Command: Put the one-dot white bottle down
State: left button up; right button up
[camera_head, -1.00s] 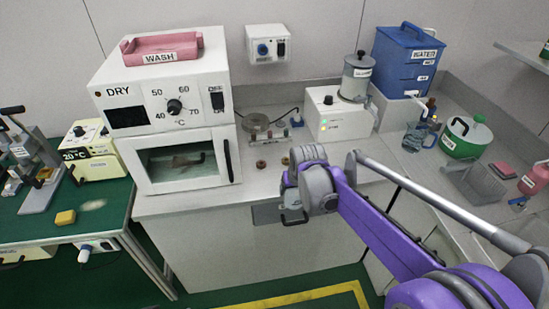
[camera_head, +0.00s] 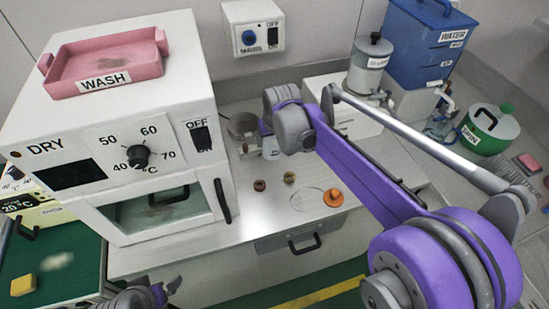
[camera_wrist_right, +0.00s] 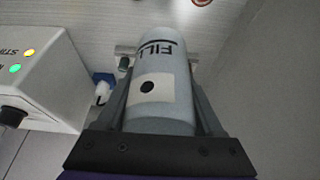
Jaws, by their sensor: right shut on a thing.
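The one-dot white bottle (camera_wrist_right: 162,98) is in my right gripper (camera_wrist_right: 160,78), one finger on each side of it. In the right wrist view its label shows a single black dot and part of the word "FILL". In the head view only a small pale part of the bottle (camera_head: 270,148) shows below my right wrist, over the back of the white counter (camera_head: 225,255). The wrist hides that gripper's fingers there. I cannot tell whether the bottle touches the counter. My left gripper (camera_head: 145,297) shows at the bottom left edge, partly cut off.
A clear disc (camera_head: 307,200), an orange knobbed piece (camera_head: 333,198) and two small rings (camera_head: 260,185) (camera_head: 289,178) lie near the counter's front. The dryer (camera_head: 120,120) stands left. A white control box (camera_wrist_right: 38,62) is close to the right gripper.

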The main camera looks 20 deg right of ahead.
aim_at(271, 152)
jog(key=f, duration=0.5)
jog(key=shift+s+f, duration=0.15)
jog(key=shift+s, duration=0.05)
jog(key=shift+w+f+b, duration=0.1)
jog(key=shift+f+b, duration=0.3)
jog(key=shift+f, duration=1.8)
jog(key=shift+f, duration=0.15)
jog(key=o, duration=1.4)
jog(key=shift+c, duration=0.2)
